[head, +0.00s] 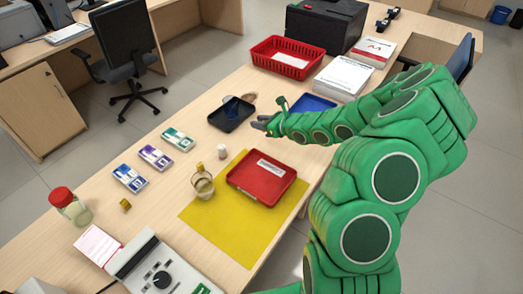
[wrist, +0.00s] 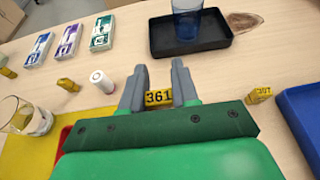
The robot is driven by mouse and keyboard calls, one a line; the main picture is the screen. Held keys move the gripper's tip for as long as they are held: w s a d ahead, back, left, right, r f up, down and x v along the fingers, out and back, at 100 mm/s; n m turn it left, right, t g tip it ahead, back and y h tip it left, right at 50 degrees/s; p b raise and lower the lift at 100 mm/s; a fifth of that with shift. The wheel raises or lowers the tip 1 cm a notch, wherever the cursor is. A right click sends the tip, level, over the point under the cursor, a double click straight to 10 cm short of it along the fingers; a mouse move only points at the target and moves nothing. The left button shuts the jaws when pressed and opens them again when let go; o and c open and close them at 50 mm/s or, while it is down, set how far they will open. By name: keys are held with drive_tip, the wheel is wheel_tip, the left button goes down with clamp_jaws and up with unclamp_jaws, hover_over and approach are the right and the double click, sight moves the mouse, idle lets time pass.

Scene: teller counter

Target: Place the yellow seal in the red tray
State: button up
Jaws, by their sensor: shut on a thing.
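My gripper (wrist: 158,90) is shut on a yellow seal (wrist: 158,98) marked 361. In the head view my gripper (head: 262,124) is just in front of the black tray, and the held seal cannot be made out there. The red tray (head: 288,174) lies on a yellow mat, nearer than my gripper, with a white label inside. In the wrist view only a red edge (wrist: 64,137) of it shows beside my gripper's body. Other yellow seals lie on the counter: one right of my gripper (wrist: 260,95), one to the left (wrist: 68,84).
A black tray (head: 215,117) holds a blue cup (wrist: 187,18). A blue tray (head: 313,103) lies to the right. A glass (head: 203,187) stands on the yellow mat (head: 222,232), and a white cylinder (head: 222,152) stands beside the mat. A red basket (head: 276,66) is farther back.

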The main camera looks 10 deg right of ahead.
sight(256, 177)
drive_tip(key=s+a+f+n+g+y, duration=0.1)
drive_tip(key=s+a+n+g+y, duration=0.1)
drive_tip(key=s, duration=0.5)
drive_tip(key=s+a+n+g+y, duration=0.1)
drive_tip(key=s+a+n+g, duration=0.15)
drive_tip(key=s, duration=0.55)
drive_tip(key=shift+g, duration=0.25)
drive_tip(key=shift+d+f, duration=0.15)
drive_tip(key=shift+f, duration=3.95)
drive_tip(key=shift+f, duration=0.15)
drive_tip(key=o, duration=1)
